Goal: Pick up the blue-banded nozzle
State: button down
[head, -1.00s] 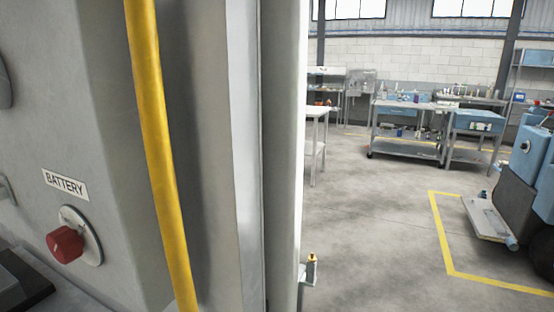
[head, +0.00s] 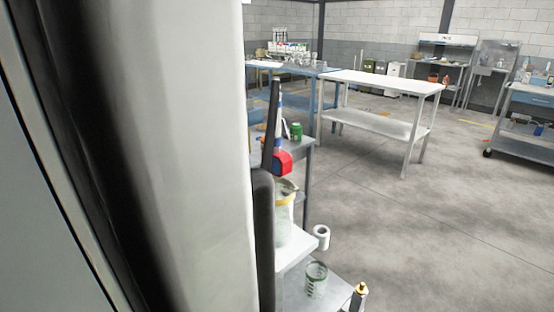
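I cannot make out a blue-banded nozzle for certain. Right of the large pale panel, a slim upright piece with white and blue bands (head: 278,128) shows partly, behind a dark post and above a red part (head: 283,163); I cannot tell what it is. A small dark piece with a gold tip (head: 359,292) shows at the bottom edge, its lower part cut off. My gripper is not in view.
A large pale panel (head: 190,150) blocks the left side. A white-topped table (head: 385,82) stands beyond. Grey floor (head: 450,220) is open at right.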

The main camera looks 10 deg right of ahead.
aim_at(282, 162)
jog(key=i+l+z, duration=0.25)
jog(key=z, duration=0.15)
jog(key=i+l+z, duration=0.2)
jog(key=z, duration=0.2)
jog(key=i+z, duration=0.45)
jog(key=i+l, duration=0.2)
jog(key=i, duration=0.4)
jog(key=i+u, duration=0.2)
jog(key=u, duration=0.2)
jog(key=i+u, duration=0.2)
jog(key=u, duration=0.2)
jog(key=i+u, duration=0.2)
jog(key=u, duration=0.2)
